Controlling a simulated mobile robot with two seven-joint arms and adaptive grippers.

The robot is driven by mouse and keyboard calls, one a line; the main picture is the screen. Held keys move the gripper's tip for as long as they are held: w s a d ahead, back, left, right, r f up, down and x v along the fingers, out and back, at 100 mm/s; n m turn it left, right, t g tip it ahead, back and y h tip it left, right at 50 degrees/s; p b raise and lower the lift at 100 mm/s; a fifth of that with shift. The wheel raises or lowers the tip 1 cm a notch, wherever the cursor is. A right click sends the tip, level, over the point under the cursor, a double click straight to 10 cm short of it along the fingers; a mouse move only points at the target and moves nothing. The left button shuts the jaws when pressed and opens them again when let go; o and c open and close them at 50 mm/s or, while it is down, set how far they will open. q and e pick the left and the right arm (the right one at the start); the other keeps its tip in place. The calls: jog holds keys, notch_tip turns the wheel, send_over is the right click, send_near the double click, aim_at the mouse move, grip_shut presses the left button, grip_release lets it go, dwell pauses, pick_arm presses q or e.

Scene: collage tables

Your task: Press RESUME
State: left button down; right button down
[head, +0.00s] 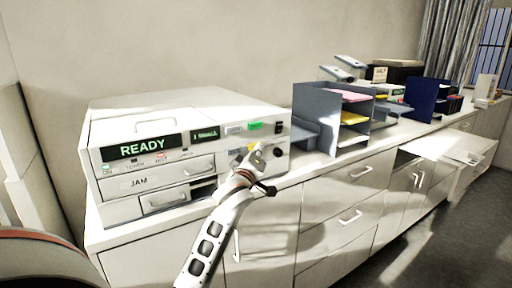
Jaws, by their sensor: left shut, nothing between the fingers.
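A white office machine (215,108) stands on the counter, with a lit display (143,148) reading READY and a second small display (205,134). Its front carries a green key (255,126), a grey key (233,129) and dark knobs at the right end; I cannot read a RESUME label on any of them. A drawer front (150,183) is marked JAM. My left gripper (258,150) is shut and empty in front of the panel, just below the green key. I cannot tell whether it touches the panel, part of which it hides. My right gripper is out of view.
A grey paper sorter (322,118) with coloured sheets stands right of the machine, and a dark blue one (425,98) farther along. Cabinet drawers (350,217) line the counter front. An open drawer (445,150) juts out at the right. The floor is clear there.

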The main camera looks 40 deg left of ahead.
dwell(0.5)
pick_arm(q)
jog(key=shift+s+d+p, duration=0.35)
jog(key=shift+d, duration=0.4)
jog(key=d, duration=0.1)
jog(key=s+d, duration=0.1)
jog(key=d, duration=0.1)
jog(key=s+d+p, duration=0.1)
jog(key=shift+d, duration=0.3)
dwell(0.8)
